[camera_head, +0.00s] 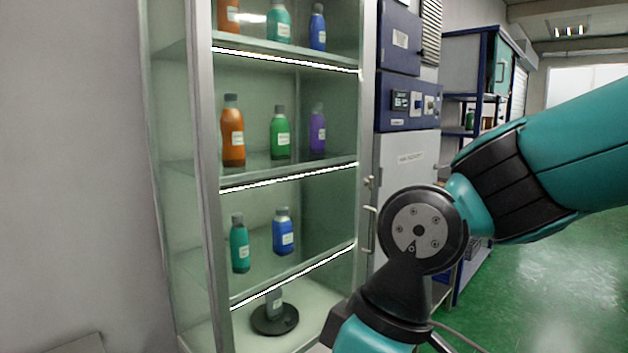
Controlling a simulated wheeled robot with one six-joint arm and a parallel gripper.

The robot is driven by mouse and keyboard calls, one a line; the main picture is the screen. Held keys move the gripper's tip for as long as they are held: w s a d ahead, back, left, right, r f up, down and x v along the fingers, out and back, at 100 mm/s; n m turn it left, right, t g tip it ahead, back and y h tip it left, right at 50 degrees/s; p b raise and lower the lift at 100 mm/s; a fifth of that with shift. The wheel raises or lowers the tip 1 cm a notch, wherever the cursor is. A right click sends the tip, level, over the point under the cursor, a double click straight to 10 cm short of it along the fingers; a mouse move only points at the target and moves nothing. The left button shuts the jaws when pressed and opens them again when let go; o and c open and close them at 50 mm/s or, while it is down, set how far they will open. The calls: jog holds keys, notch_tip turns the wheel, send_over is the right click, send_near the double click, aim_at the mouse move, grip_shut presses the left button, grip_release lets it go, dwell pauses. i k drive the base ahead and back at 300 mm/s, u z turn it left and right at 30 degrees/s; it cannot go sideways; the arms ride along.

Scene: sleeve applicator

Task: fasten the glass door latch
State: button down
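The glass cabinet door (262,180) is a tall clear pane in a grey metal frame, and bottles show through it. It looks closed or nearly closed, but I cannot tell if it sits flush. A small metal fitting, which looks like the latch (368,183), is on the door's right edge. Its state is too small to tell. A vertical handle (371,230) is just below it. My teal and black arm reaches in from the right and bends down in front of the cabinet's lower right. My gripper is out of frame below.
Several bottles, such as an orange one (232,135), stand on the lit glass shelves. A round black base (275,319) is on the cabinet floor. A grey and blue machine (407,150) adjoins on the right. Green floor (545,285) is open farther right.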

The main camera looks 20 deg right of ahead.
aim_at(370, 182)
jog(key=k, duration=1.3)
jog(key=z, duration=0.5)
jog(key=i, duration=0.65)
jog(key=z, duration=0.55)
jog(key=i, duration=0.8)
jog(key=u, duration=0.9)
jog(key=i, duration=0.75)
jog(key=u, duration=0.7)
